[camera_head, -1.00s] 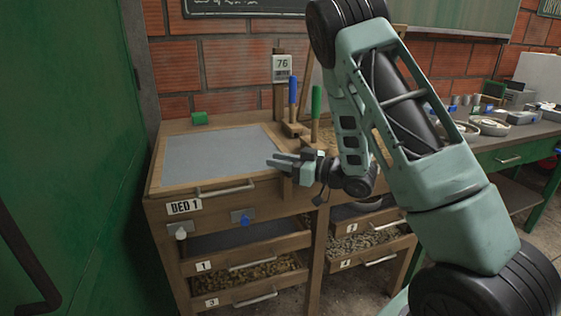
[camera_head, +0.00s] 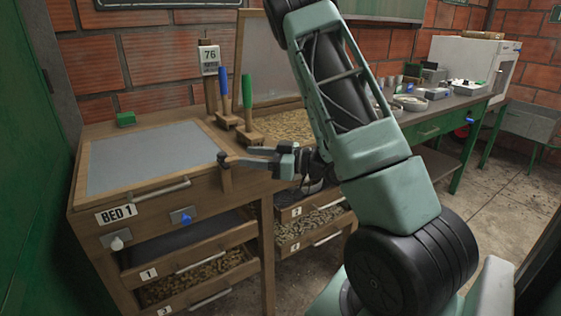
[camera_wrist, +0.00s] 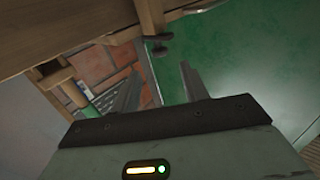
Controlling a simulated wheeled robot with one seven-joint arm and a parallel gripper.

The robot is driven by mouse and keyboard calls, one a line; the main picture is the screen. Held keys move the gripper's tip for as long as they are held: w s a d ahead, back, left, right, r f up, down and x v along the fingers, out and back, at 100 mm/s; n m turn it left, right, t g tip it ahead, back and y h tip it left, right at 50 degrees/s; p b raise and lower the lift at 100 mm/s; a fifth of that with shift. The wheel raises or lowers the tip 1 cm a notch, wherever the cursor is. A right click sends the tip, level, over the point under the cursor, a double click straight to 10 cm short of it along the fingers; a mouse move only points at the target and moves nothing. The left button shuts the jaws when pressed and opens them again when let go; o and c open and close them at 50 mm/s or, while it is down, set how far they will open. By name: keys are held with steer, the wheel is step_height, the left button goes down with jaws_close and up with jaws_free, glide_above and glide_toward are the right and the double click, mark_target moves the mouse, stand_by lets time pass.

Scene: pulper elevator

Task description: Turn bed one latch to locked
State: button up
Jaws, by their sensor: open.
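The wooden bed one cabinet (camera_head: 210,197) carries a BED 1 label (camera_head: 116,214) on its front. Below the label is a white knob (camera_head: 117,242) on a grey plate, and to its right a blue knob (camera_head: 185,219) on another grey plate. I cannot tell which of these is the latch, or its setting. My gripper (camera_head: 236,155) is open and empty, level with the cabinet's right front corner, above and right of both knobs. In the wrist view its two fingers (camera_wrist: 160,84) are apart with nothing between them; a dark knob on a wooden post lies beyond.
Blue-handled and green-handled levers (camera_head: 247,95) stand behind my gripper, near a sign reading 76 (camera_head: 209,60). Trays of pale beans (camera_head: 205,275) sit below. A green bench (camera_head: 440,125) stands at right, with open floor (camera_head: 490,200) before it.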

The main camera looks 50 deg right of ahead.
steer(key=v, duration=0.7)
stand_by(0.5)
